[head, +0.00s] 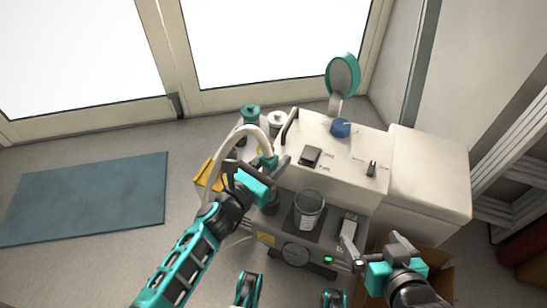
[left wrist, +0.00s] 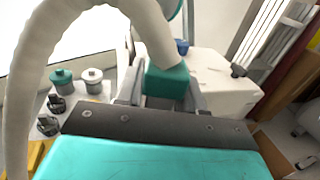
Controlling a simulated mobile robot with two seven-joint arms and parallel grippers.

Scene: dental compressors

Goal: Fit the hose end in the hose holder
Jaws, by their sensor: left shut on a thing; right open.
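The hose end (head: 268,161) is a teal block on a thick cream hose (head: 222,146) that arches up and over to the left. My left gripper (head: 272,166) is shut on the hose end, at the front left edge of the white machine. The left wrist view shows the hose end (left wrist: 167,82) between the fingers, with the hose (left wrist: 150,32) rising from it. I cannot tell for sure which part is the hose holder; a small dark clip (head: 371,168) stands on the machine top, right of the hose end. My right gripper (head: 373,242) is open and empty at the machine's front right.
The machine top (head: 335,142) carries a dark square block (head: 311,156), a blue knob (head: 340,127) and a round teal-rimmed piece (head: 343,75) on a stalk. A glass jar (head: 309,205) stands in front. Teal- and grey-capped bottles (head: 250,114) stand at left. An open cardboard box (head: 437,262) lies at right.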

